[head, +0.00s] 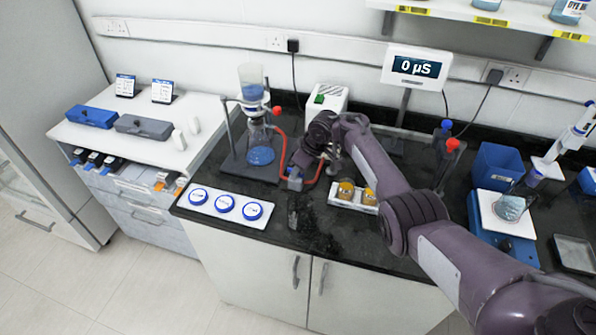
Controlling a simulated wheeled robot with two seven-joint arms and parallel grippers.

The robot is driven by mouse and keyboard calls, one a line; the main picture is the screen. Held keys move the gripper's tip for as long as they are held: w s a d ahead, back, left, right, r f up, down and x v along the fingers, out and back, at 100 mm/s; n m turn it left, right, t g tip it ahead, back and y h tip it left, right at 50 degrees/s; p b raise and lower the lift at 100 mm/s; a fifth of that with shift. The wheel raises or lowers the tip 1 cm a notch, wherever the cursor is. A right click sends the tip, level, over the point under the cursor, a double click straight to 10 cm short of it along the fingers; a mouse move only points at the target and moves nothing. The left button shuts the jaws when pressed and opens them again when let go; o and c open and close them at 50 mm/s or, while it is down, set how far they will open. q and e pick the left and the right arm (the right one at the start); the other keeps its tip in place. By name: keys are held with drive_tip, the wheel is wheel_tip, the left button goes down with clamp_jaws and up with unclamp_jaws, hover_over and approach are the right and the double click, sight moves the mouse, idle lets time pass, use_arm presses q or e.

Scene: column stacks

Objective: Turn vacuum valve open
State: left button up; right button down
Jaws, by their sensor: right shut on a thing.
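The vacuum valve (295,183) is a small blue body on the bench, in line with the red tubing (283,153), right of the filter stand. My right arm comes in from the right and reaches over to it. My right gripper (298,167) points down at the valve and is shut on its top part. The fingers and wrist hide the handle, so its angle cannot be told. The glass filter funnel and flask (260,155) hold blue stuff and stand left of the gripper. The white pump box (332,97) stands behind. My left gripper does not show.
Yellow-topped vials in a white rack (341,201) stand close to the right of the valve. A white tray (215,218) with blue dishes lies front left. The meter display (417,67) reads 0 µS. A blue scale (487,226) stands at right.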

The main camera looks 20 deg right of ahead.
drive_tip(key=shift+w+d+n+g+b, duration=0.15)
drive_tip(key=shift+n+g+b, duration=0.35)
drive_tip(key=shift+n+b, duration=0.85)
drive_tip(key=c, duration=1.5)
unclamp_jaws()
drive_tip(key=v, duration=0.7)
drive_tip(key=shift+d+r+p, duration=0.3)
drive_tip(key=shift+p, duration=0.05)
